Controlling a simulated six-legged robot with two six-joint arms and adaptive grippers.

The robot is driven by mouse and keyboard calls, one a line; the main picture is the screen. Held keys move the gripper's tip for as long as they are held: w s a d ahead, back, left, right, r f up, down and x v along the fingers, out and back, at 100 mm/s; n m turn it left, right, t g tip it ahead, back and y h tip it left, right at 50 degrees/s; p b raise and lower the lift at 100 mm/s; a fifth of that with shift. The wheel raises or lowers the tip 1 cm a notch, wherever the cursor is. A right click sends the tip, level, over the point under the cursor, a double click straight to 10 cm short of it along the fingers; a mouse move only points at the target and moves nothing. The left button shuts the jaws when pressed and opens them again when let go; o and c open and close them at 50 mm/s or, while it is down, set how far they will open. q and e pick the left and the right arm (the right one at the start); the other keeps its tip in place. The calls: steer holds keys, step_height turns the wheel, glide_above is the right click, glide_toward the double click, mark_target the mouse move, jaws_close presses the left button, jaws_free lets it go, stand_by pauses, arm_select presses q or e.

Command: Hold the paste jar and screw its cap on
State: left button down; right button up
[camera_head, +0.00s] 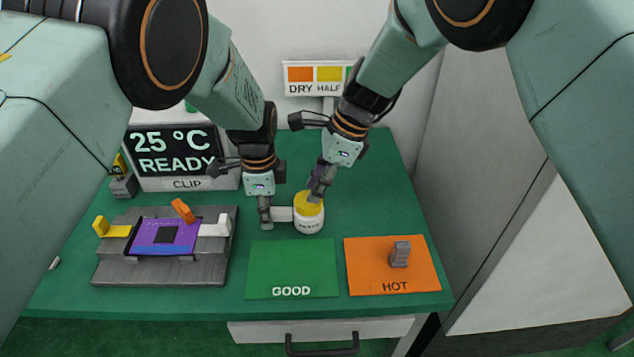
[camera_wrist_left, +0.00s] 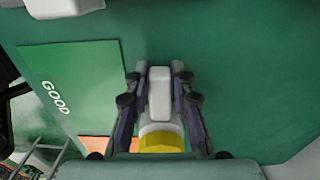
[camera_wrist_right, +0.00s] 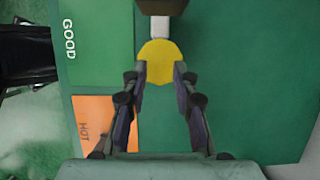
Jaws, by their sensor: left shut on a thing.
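The white paste jar (camera_head: 309,223) stands upright on the green table, with its yellow cap (camera_head: 308,204) on top. A pale handle (camera_head: 283,214) sticks out from its left side. My left gripper (camera_head: 266,213) is shut on this handle, which shows between its fingers in the left wrist view (camera_wrist_left: 160,92). My right gripper (camera_head: 317,192) comes down over the cap from above. In the right wrist view the cap (camera_wrist_right: 159,62) lies at the tips of the parted fingers. How firmly the cap sits on the jar cannot be seen.
A green GOOD mat (camera_head: 292,268) and an orange HOT mat (camera_head: 393,265) with a small grey block (camera_head: 400,254) lie in front. A grey fixture (camera_head: 165,246) stands left, below a READY display (camera_head: 175,152). Table to the jar's right is clear.

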steer(key=shift+r, duration=0.15)
steer(key=shift+r, duration=1.35)
steer(key=n, duration=0.2)
steer(key=n+g, duration=0.1)
steer(key=n, duration=0.1)
steer(key=w+n+g, duration=0.1)
steer(key=n, duration=0.1)
steer(key=shift+a+n+h, duration=0.2)
steer(key=shift+n+h, duration=0.1)
steer(key=shift+h, duration=0.1)
steer(key=n, duration=0.1)
steer(key=n+g, duration=0.1)
steer(key=n, duration=0.1)
steer(key=n+h, duration=0.1)
steer(key=shift+w+a+n+g, duration=0.25)
steer(key=shift+n+g, duration=0.05)
steer(key=shift+a+n+g+h, duration=0.15)
steer(key=shift+n+h, duration=0.15)
steer(key=shift+n, duration=0.45)
steer(key=shift+n+g+h, duration=0.15)
steer(key=shift+n+h, duration=0.15)
steer(key=shift+n, duration=0.45)
steer(key=shift+f, duration=0.1)
